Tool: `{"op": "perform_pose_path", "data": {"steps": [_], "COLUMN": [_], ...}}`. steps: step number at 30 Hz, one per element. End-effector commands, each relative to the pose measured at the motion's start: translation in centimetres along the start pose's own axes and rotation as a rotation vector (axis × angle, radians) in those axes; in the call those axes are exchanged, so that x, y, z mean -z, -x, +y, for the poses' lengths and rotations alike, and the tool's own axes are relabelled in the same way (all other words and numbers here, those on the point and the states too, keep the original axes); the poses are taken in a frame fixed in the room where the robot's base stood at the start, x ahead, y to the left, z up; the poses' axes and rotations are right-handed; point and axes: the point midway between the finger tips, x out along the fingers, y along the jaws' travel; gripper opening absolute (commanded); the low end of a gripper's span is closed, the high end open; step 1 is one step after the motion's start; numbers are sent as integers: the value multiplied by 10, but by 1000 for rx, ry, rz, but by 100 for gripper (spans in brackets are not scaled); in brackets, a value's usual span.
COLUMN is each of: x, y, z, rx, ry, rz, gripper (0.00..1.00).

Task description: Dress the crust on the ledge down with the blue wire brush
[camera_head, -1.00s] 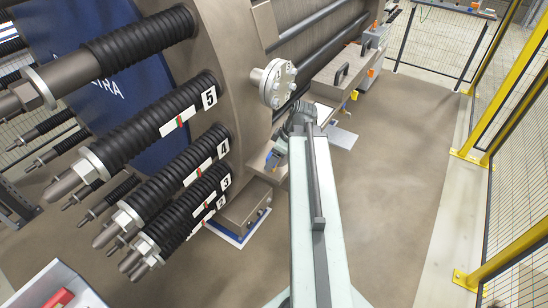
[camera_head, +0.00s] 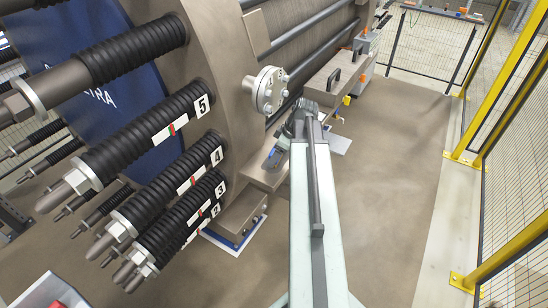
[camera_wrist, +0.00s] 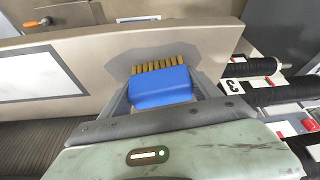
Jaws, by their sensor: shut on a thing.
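The blue wire brush (camera_wrist: 165,87) is in my gripper (camera_wrist: 165,95) in the wrist view, with a row of brass bristles along its far edge. My gripper is shut on its blue body. The bristles point at the beige ledge (camera_wrist: 75,62), over a greyish irregular patch (camera_wrist: 207,47) that looks like the crust. Whether the bristles touch it I cannot tell. In the head view a small blue bit of the brush (camera_head: 272,153) shows beside the end of my arm, by the ledge (camera_head: 262,177). My arm hides most of the gripper there.
Numbered black spring-covered rods (camera_head: 150,130) stick out at left of the stack. A white flange (camera_head: 268,90) stands above the ledge. A yellow-framed fence (camera_head: 490,110) runs along the right. The floor (camera_head: 385,190) between is clear. An orange-handled tool (camera_wrist: 36,23) lies far left in the wrist view.

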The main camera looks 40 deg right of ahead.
Motion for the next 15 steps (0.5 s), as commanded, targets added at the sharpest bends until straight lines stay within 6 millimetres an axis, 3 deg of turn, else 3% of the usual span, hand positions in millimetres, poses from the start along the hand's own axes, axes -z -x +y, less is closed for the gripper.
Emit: {"op": "perform_pose_path", "data": {"steps": [8, 15], "x": [-3, -5], "y": [0, 3], "z": [4, 26], "rx": [-7, -8], "ry": [0, -1], "rz": [-7, -7], "gripper": [7, 7]}}
